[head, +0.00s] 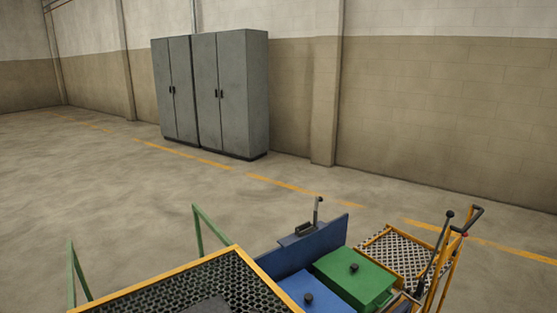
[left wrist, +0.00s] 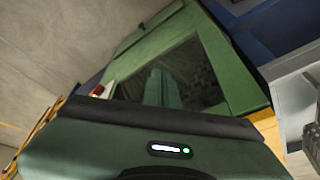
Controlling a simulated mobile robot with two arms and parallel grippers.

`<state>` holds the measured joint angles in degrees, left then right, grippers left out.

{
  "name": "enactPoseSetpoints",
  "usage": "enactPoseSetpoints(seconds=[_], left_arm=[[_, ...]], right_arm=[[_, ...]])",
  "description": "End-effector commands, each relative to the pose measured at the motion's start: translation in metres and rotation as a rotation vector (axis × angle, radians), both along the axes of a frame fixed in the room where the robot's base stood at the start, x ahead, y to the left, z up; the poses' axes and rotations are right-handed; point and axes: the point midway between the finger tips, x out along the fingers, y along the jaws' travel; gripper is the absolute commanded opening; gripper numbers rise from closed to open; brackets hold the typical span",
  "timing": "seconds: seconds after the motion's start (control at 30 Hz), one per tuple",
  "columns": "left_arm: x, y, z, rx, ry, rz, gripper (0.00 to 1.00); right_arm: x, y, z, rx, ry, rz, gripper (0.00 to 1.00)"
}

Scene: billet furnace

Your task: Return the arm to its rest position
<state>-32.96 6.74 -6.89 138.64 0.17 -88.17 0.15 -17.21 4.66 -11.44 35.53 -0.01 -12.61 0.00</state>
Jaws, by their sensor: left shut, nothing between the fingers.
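Neither of my grippers shows in the head view. In the left wrist view, pale grey metal parts that look like my left gripper (left wrist: 309,138) stand cut off at the right edge. It is shut, and I see nothing held in it. Beside it in that view is a green body with a dark glossy panel and a dark rounded edge. A small white light bar and a green light glow on its front. My right gripper is in neither view.
In the head view, a yellow-rimmed mesh surface (head: 180,291) fills the bottom, with green rails behind. Right of it are a blue panel (head: 305,245), a blue box (head: 300,287), a green box (head: 352,277) and a yellow mesh cart (head: 400,252). Grey cabinets (head: 232,95) stand by the wall; floor between is clear.

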Motion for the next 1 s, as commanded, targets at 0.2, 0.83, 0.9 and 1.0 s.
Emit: enactPoseSetpoints(seconds=[0.2, 0.83, 0.9, 1.0], left_arm=[[0.011, -0.002, -0.09, 0.004, 0.031, -0.007, 0.0], [-0.115, 0.016, -0.454, 0.02, 0.172, -0.036, 0.0], [-0.139, 0.02, -0.475, 0.022, 0.184, -0.04, 0.0], [-0.165, 0.026, -0.494, 0.024, 0.196, -0.044, 0.0]], right_arm=[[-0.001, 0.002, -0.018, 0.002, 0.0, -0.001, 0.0], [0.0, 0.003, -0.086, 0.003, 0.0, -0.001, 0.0], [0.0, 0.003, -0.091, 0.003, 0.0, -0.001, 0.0], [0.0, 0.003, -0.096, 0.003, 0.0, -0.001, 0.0]])
